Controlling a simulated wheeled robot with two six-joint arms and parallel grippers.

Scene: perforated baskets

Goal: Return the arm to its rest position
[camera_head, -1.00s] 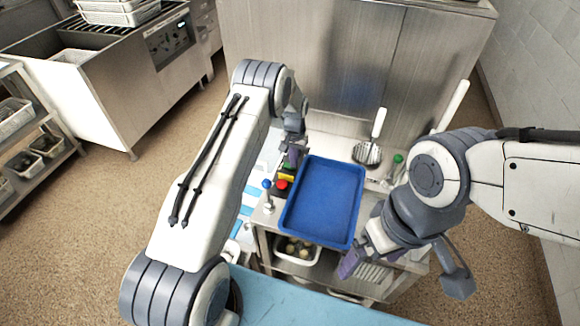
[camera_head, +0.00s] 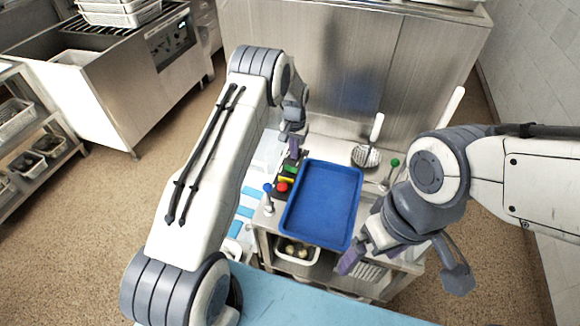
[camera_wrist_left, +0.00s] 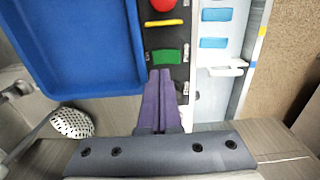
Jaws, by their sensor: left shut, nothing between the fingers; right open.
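My left gripper (camera_head: 294,152) is above the far end of a dark button panel, beside the far left corner of the blue tray (camera_head: 346,168). In the left wrist view its purple fingers (camera_wrist_left: 163,75) are closed together with nothing between them, in front of the green button (camera_wrist_left: 167,56). The yellow bar (camera_wrist_left: 162,23) and the red button (camera_wrist_left: 163,5) lie beyond it. The red button also shows in the head view (camera_head: 282,187). My right gripper (camera_head: 350,262) is open at the near right of the blue tray, its fingertips partly hard to make out.
The blue tray rests on a steel cart. A perforated ladle (camera_head: 366,155) lies behind it, and a green-topped stick (camera_head: 394,163) stands at the right. A blue-topped stick (camera_head: 267,189) stands left of the tray. A steel cabinet (camera_head: 330,75) closes off the back.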

